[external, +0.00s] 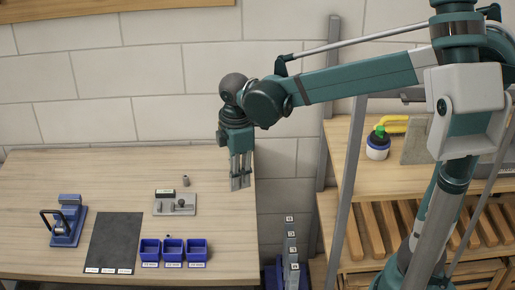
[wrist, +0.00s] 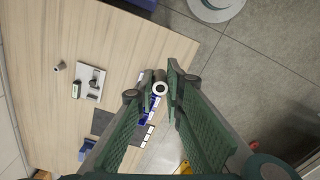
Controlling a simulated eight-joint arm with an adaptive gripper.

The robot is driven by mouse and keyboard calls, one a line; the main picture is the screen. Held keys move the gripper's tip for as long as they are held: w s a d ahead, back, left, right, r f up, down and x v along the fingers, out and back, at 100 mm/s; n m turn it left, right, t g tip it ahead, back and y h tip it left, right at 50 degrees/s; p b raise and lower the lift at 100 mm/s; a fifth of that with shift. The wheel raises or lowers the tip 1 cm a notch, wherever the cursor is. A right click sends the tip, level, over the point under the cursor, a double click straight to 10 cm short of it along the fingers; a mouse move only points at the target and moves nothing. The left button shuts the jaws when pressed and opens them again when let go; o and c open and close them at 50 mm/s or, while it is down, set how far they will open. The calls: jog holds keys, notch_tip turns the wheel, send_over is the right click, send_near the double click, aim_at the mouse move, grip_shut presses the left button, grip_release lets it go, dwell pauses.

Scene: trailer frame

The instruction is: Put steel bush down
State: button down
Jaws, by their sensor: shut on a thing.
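My gripper (external: 240,181) points down near the right end of the workbench (external: 60,170) in the external view. In the wrist view the fingers of my gripper (wrist: 160,84) are closed at their tips on the steel bush (wrist: 161,88), which shows as a pale ring with a dark hole. The bush is too small to make out in the external view. It is held in the air.
A small grey cylinder (external: 186,180) stands on the bench behind a grey fixture plate (external: 172,210). Three blue bins (external: 173,252) and a dark mat (external: 114,240) lie at the front. A blue device (external: 67,222) stands left. Shelving with a jar (external: 378,147) is on the right.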

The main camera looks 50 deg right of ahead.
jog(key=w+d+m+p, duration=0.1)
jog(key=w+d+m, duration=0.15)
jog(key=d, duration=0.65)
jog(key=w+d+r+m+p, duration=0.1)
jog(key=d+m, duration=0.3)
jog(key=d, duration=0.6)
jog(key=w+d+m, duration=0.1)
jog(key=d+m, duration=0.2)
jog(key=d, duration=0.6)
jog(key=s+d+m+p, duration=0.1)
jog(key=s+d+m, duration=0.4)
jog(key=d, duration=0.9)
jog(key=s+d+m+p, duration=0.1)
jog(key=s+d+m, duration=0.3)
jog(key=d, duration=1)
notch_tip(320, 180, down, 10)
jog(key=shift+d+r, duration=0.15)
jog(key=shift+f, duration=0.7)
jog(key=d, duration=0.5)
jog(key=w+d+p, duration=0.1)
jog(key=d, duration=0.5)
jog(key=w+d, duration=0.1)
jog(key=d, duration=0.4)
jog(key=shift+d+p, duration=0.15)
jog(key=shift+p, duration=0.25)
